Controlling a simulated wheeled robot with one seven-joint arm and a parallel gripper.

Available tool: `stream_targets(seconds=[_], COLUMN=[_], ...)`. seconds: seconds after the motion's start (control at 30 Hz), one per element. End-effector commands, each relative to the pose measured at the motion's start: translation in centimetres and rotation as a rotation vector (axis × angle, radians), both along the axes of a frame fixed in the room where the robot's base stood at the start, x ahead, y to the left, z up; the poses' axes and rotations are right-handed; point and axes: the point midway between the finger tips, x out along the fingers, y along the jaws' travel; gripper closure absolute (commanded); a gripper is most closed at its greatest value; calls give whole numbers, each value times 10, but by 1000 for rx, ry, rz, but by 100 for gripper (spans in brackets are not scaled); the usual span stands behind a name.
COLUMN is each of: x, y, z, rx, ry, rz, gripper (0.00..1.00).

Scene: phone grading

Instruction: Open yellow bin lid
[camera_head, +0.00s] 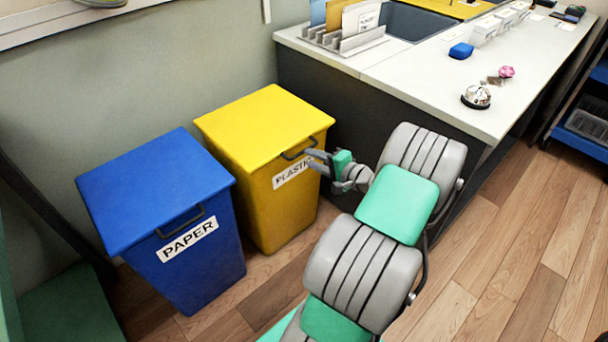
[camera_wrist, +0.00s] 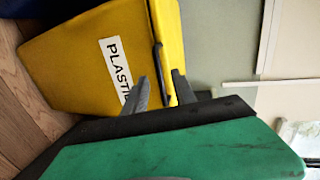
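The yellow bin (camera_head: 280,200) stands against the wall with its yellow lid (camera_head: 262,122) closed flat. A dark bar handle (camera_head: 298,149) sits on the lid's front edge, above a white PLASTIC label (camera_head: 290,174) partly covered by my gripper. My gripper (camera_head: 311,160) is at the front right of the bin, close to the handle. In the wrist view its two fingers (camera_wrist: 160,84) are apart, with the handle (camera_wrist: 157,60) in line with the gap between them. I cannot tell whether a finger touches the handle.
A blue PAPER bin (camera_head: 180,250) stands left of the yellow bin. A white-topped counter (camera_head: 420,85) is close on the right, with a file rack, bell and blue block on it. Wooden floor (camera_head: 500,270) is clear at the lower right.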

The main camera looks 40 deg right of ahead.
Motion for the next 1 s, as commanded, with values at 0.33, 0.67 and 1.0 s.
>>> stream_targets(seconds=[0.33, 0.67, 1.0], x=[32, 65, 65], y=[-14, -15, -14], z=[-15, -20, -19], rx=[38, 37, 37], ry=[-51, -49, -49], rz=[-50, -54, -53], gripper=[67, 67, 81])
